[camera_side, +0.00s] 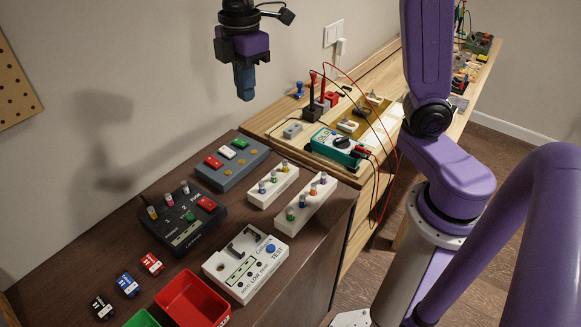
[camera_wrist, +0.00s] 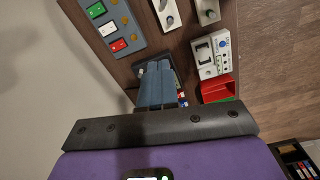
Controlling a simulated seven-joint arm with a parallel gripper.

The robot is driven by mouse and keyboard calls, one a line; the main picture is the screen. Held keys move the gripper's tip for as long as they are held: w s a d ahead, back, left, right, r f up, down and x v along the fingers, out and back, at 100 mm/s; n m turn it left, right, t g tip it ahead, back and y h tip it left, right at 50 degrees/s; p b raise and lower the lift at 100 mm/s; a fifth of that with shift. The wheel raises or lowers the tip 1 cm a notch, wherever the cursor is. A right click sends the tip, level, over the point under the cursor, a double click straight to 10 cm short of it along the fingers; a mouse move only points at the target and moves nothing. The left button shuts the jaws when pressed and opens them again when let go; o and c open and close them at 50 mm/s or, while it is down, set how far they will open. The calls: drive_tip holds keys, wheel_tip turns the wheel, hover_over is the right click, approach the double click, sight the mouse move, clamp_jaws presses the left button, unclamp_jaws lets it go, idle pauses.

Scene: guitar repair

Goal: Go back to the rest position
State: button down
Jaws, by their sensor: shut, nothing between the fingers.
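My gripper (camera_side: 244,88) hangs high at the top of the side view, above the back of the dark brown cabinet (camera_side: 120,216) and near the wall. Its blue fingers point down and are shut with nothing between them. In the wrist view the closed fingers (camera_wrist: 158,84) cover most of the black fuse tester on the cabinet top below. Nothing touches the gripper.
On the cabinet are a grey-blue board with coloured blocks (camera_side: 232,162), a black tester (camera_side: 184,217), a white tester (camera_side: 246,263), white knob stands (camera_side: 272,186), coloured fuses and a red bin (camera_side: 193,300). A teal multimeter (camera_side: 338,147) with leads lies on the wooden bench. The air around the gripper is clear.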

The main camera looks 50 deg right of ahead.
drive_tip(key=s+d+f+m, duration=0.1)
drive_tip(key=s+d+f, duration=0.15)
drive_tip(key=s, duration=0.55)
drive_tip(key=s+d+f+m, duration=0.1)
drive_tip(key=s+f, duration=0.2)
drive_tip(key=s, duration=0.5)
drive_tip(key=s+d+f+m, duration=0.1)
drive_tip(key=s+d+f, duration=0.15)
drive_tip(key=s, duration=0.55)
drive_tip(key=w+a+r+n, duration=0.15)
drive_tip(key=w+a, duration=0.35)
drive_tip(key=w, duration=0.6)
drive_tip(key=n+g, duration=0.2)
drive_tip(key=n, duration=0.2)
hover_over(243, 143)
drive_tip(key=w, duration=0.3)
wheel_tip(243, 143, down, 3)
drive_tip(key=f, duration=0.4)
drive_tip(key=s+f, duration=0.1)
drive_tip(key=f, duration=0.3)
drive_tip(key=s+f, duration=0.1)
drive_tip(key=f, duration=0.3)
drive_tip(key=shift+s+d+f, duration=0.1)
drive_tip(key=shift+s+f, duration=0.1)
drive_tip(key=shift+f, duration=0.15)
